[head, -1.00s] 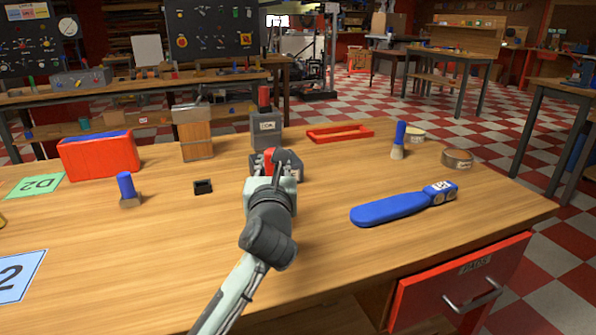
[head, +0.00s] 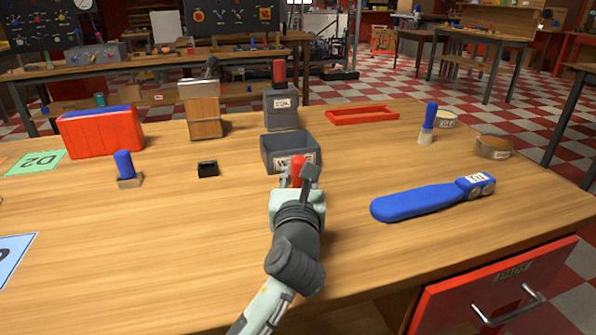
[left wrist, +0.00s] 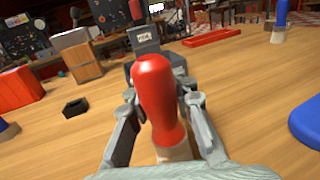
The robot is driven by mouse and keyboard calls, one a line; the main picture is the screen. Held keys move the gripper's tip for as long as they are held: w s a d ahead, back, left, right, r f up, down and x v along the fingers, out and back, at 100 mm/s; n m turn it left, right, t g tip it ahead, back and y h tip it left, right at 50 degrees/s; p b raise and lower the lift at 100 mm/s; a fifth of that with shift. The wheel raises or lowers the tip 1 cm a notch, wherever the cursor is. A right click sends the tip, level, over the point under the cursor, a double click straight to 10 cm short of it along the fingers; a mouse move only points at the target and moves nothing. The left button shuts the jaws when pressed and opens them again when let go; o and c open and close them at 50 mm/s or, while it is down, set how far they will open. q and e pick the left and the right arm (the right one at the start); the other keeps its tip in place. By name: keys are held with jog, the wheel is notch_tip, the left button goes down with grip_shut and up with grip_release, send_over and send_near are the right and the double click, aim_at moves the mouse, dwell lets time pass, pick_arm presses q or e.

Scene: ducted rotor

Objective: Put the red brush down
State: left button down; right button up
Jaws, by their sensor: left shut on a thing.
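The red brush (head: 298,168) is in my left gripper (head: 299,178), which is shut on it. In the left wrist view the red handle (left wrist: 153,85) stands roughly upright between both fingers of the gripper (left wrist: 160,100), with a pale part below. The brush's lower end is hidden by the gripper in the head view, so I cannot tell whether it touches the table (head: 150,240). The gripper is just on the near side of a small grey open bin (head: 275,158). My right gripper is not in view.
Behind the bin stands a grey holder (head: 281,110) with a red-topped item. A blue scoop-like tool (head: 415,203) lies to the right. A blue-handled brush (head: 124,163) and a small black box (head: 207,169) are to the left. The front left tabletop is mostly clear.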

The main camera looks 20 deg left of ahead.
pick_arm(q)
jog(key=shift+f, duration=0.1)
dwell(0.3)
jog(key=c, duration=1.3)
grip_release()
